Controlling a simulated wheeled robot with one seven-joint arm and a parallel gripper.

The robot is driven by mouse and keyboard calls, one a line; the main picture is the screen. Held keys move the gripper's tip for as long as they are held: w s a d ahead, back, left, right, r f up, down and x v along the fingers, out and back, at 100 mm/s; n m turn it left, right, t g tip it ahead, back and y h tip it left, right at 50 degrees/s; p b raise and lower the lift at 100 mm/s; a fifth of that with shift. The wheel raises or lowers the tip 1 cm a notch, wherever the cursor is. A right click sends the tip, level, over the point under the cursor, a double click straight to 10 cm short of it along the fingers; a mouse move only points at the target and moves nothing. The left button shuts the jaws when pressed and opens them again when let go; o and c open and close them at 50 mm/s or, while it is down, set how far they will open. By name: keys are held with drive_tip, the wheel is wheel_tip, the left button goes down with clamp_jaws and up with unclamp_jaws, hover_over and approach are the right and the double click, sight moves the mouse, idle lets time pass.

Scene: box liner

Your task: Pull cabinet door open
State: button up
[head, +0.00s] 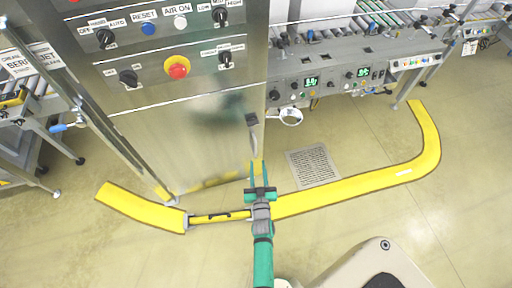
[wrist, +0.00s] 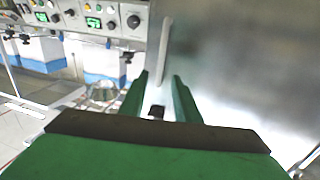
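The cabinet (head: 150,60) is a tall brushed-metal box with a control panel on top and a plain metal door (head: 190,140) below. A vertical bar handle (head: 253,140) with a dark upper mount is near the door's right edge. In the wrist view the handle (wrist: 166,55) runs down to a dark lower mount (wrist: 157,112), seen between the fingertips. My gripper (head: 258,166) has green fingers and is open and empty, by the handle's lower part. The wrist view also shows the open gripper (wrist: 160,84). I cannot tell whether a finger touches the handle. The door appears shut.
A yellow floor guard (head: 350,185) curves across the floor in front of the cabinet, under my arm. A floor grate (head: 313,166) lies to the right. A grey conveyor control box (head: 340,75) stands right of the cabinet. Open floor lies at the right.

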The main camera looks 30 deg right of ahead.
sight(256, 148)
drive_tip(key=x, duration=1)
drive_tip(key=shift+w, duration=0.15)
clamp_jaws()
